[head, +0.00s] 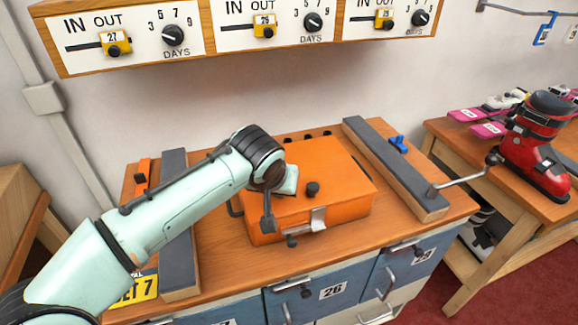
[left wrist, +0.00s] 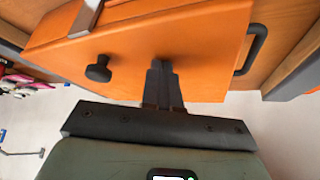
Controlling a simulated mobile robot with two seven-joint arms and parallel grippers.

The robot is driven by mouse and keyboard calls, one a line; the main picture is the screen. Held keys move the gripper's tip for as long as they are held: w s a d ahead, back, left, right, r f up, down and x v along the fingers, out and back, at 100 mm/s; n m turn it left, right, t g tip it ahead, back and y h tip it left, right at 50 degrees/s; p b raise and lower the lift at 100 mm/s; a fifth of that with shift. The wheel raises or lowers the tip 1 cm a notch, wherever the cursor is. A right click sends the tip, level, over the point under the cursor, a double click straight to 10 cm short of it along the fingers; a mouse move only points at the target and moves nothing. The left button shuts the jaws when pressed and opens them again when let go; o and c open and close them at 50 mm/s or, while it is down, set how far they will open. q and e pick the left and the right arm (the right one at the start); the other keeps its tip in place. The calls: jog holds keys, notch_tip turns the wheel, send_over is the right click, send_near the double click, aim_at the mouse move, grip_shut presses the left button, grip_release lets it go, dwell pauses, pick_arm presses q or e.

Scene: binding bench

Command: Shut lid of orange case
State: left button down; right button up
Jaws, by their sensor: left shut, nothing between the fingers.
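The orange case (head: 330,172) sits on the wooden bench between two grey-topped rails. Its lid is down in the head view, with a dark round knob (head: 313,188) on top and a metal latch (head: 318,218) at the front. My left gripper (head: 268,222) is shut and empty, at the lid's front left part. In the left wrist view its closed fingers (left wrist: 162,68) lie over the orange lid (left wrist: 200,35), and I cannot tell whether they touch it. The knob also shows there (left wrist: 98,68), beside the fingers. My right gripper is not in view.
Grey-topped rails stand left (head: 180,215) and right (head: 395,165) of the case, the right one with a crank handle (head: 465,175). Blue drawers (head: 322,295) are below the bench top. A control panel (head: 245,28) hangs above. A red ski boot (head: 535,150) stands on the right table.

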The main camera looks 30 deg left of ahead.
aim_at(278, 201)
pick_arm(q)
jog(key=f, duration=0.3)
jog(key=shift+s+f+g, duration=0.1)
jog(key=shift+s+g, duration=0.1)
jog(key=shift+g, duration=0.2)
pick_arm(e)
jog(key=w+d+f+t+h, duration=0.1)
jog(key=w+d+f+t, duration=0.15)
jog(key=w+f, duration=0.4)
pick_arm(q)
jog(key=shift+w+r+p, duration=0.15)
jog(key=shift+r+p, duration=0.7)
jog(key=shift+p, duration=0.2)
notch_tip(278, 201, up, 6)
jog(key=p, duration=0.5)
jog(key=shift+r, duration=0.2)
jog(key=shift+w+r+p, duration=0.1)
jog(key=shift+r+p, duration=0.2)
jog(key=shift+p, duration=0.1)
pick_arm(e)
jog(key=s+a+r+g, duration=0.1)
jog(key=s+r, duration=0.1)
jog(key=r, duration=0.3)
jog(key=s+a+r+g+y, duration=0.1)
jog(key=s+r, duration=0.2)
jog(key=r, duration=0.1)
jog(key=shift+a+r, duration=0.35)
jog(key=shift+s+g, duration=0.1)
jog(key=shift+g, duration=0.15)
